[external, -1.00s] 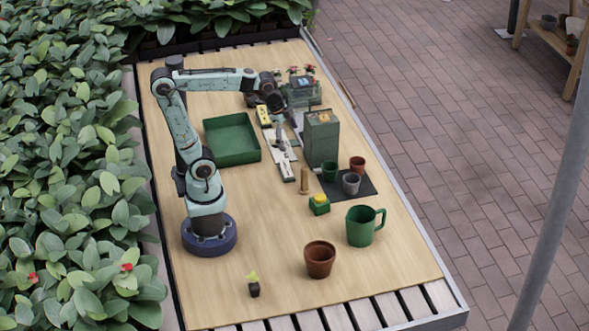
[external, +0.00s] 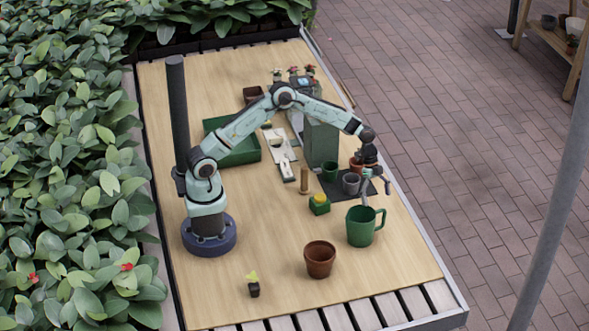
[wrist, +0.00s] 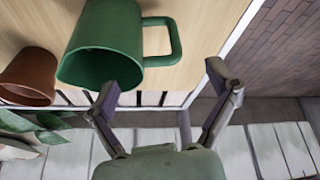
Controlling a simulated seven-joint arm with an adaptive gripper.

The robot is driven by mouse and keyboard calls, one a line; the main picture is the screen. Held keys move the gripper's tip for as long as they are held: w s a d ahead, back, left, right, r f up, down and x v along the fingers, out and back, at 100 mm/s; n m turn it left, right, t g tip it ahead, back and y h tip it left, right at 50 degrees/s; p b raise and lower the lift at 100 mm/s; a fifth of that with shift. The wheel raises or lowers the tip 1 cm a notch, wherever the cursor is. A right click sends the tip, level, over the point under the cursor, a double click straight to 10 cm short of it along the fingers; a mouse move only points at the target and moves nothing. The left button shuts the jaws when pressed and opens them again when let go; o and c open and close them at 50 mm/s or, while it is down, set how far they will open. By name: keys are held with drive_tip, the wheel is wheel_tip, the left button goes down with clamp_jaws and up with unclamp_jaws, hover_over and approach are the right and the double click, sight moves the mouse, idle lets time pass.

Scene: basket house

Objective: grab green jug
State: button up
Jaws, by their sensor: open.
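The green jug (external: 361,228) stands upright near the right edge of the wooden table in the external view, with its handle pointing right. In the wrist view the jug (wrist: 106,45) shows large at the upper left, its open mouth towards the camera and its handle on the right. My gripper (external: 377,191) is above and just behind the jug, near the handle side. In the wrist view my gripper (wrist: 160,80) has its two fingers spread apart with nothing between them. The left finger overlaps the jug's lower right in the picture; I cannot tell whether they touch.
A brown pot (external: 320,259) stands left of the jug. A green and yellow block (external: 319,204) and a wooden peg (external: 304,180) stand behind it. The table front is mostly clear.

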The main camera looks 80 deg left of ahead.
sight(379, 212)
drive_tip(key=x, duration=0.5)
drive_tip(key=c, duration=1.3)
